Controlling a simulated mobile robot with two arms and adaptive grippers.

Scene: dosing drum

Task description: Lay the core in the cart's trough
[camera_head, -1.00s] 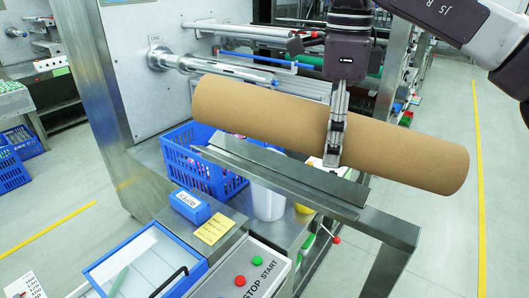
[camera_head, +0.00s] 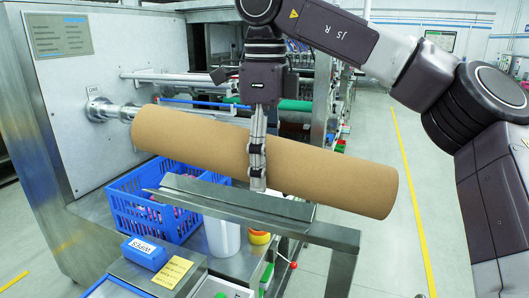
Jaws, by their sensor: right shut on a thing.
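The core (camera_head: 330,178) is a long brown cardboard tube. It lies across the middle of the view, sloping down to the right. My right gripper (camera_head: 257,178) reaches down from above and is shut on the core near its middle. A long steel trough (camera_head: 240,203) with slanted sides runs below the core. The core hides part of it, and the core's right end sticks out past the trough. The core looks held above the trough; I cannot tell whether they touch. My left gripper is not in view.
A blue crate (camera_head: 128,209), a white container (camera_head: 222,236) and a small blue box (camera_head: 144,253) are near the trough. A steel machine panel (camera_head: 110,70) with a shaft (camera_head: 110,111) stands behind the core's left end. Open floor (camera_head: 385,230) lies to the right.

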